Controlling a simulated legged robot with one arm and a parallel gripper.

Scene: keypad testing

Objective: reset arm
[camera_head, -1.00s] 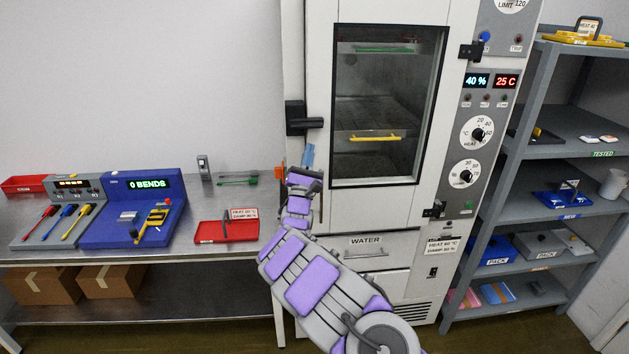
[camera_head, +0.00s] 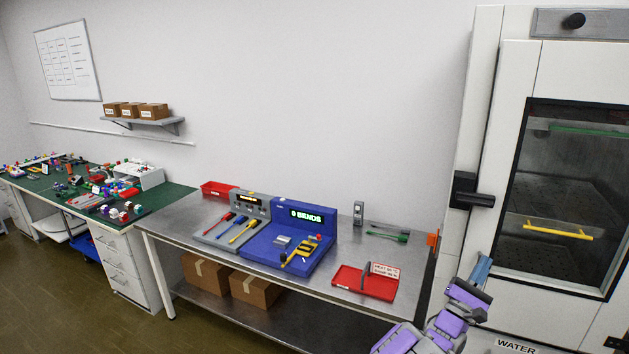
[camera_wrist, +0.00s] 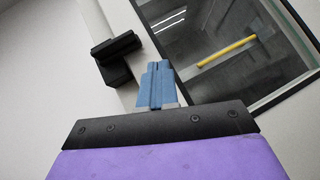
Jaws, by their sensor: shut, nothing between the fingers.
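My gripper (camera_head: 483,268) is at the lower right of the head view, in front of the white chamber's left edge. In the wrist view its blue fingers (camera_wrist: 157,85) are closed together with nothing between them. My purple and grey arm reaches up from the bottom edge of the head view. The gripper points up toward the chamber (camera_head: 488,120) and its black door handle (camera_head: 473,191). The handle also shows at the upper left of the wrist view (camera_wrist: 115,47). The fingers appear apart from the handle. The chamber door is shut.
Cardboard boxes (camera_head: 255,290) sit below. A green-topped workbench (camera_head: 165,195) is farther left. Brown floor is clear at lower left.

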